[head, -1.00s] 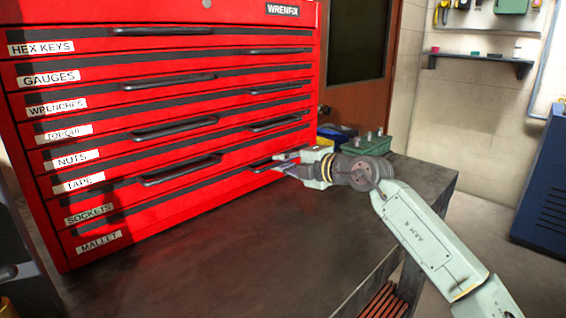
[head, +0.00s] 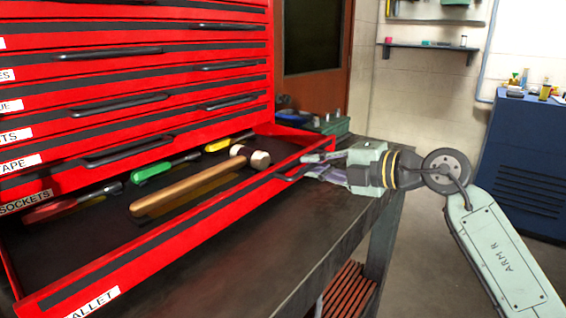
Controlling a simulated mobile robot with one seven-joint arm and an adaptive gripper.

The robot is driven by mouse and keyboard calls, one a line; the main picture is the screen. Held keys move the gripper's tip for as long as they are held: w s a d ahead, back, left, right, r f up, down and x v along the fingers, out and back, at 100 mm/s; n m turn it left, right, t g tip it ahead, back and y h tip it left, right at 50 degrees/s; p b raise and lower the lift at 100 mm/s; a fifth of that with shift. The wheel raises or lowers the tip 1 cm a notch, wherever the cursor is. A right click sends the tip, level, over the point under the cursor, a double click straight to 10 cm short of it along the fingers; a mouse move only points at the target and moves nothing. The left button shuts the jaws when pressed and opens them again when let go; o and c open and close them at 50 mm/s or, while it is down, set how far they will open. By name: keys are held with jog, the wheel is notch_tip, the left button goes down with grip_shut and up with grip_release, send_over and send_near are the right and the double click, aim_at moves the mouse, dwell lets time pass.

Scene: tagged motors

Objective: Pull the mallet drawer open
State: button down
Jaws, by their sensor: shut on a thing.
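The mallet drawer (head: 160,253), the lowest in the red chest, stands well out from the chest over the bench. Its label at the lower left is partly readable. Inside lie a wooden-handled mallet (head: 190,190) and several screwdrivers, one green-handled (head: 152,170), one yellow-handled and one red-handled. My gripper (head: 305,168) is at the right end of the drawer front, shut on the drawer's dark right handle (head: 290,174). Its fingertips partly hide the handle.
The red chest (head: 200,92) fills the left, its other drawers shut. The dark workbench (head: 265,265) is bare in front of the drawer. A green bin (head: 334,126) stands behind the gripper. A blue cabinet (head: 525,165) stands at the right, with open floor before it.

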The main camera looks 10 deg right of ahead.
jog(key=f+b+v, duration=0.1)
jog(key=f+v, duration=0.1)
jog(key=v, duration=1)
jog(key=shift+s+d+f, duration=0.25)
jog(key=shift+s+d, duration=0.1)
jog(key=shift+s, duration=0.05)
jog(key=c, duration=1.7)
grip_release()
jog(key=v, duration=1.2)
jog(key=shift+f, duration=0.1)
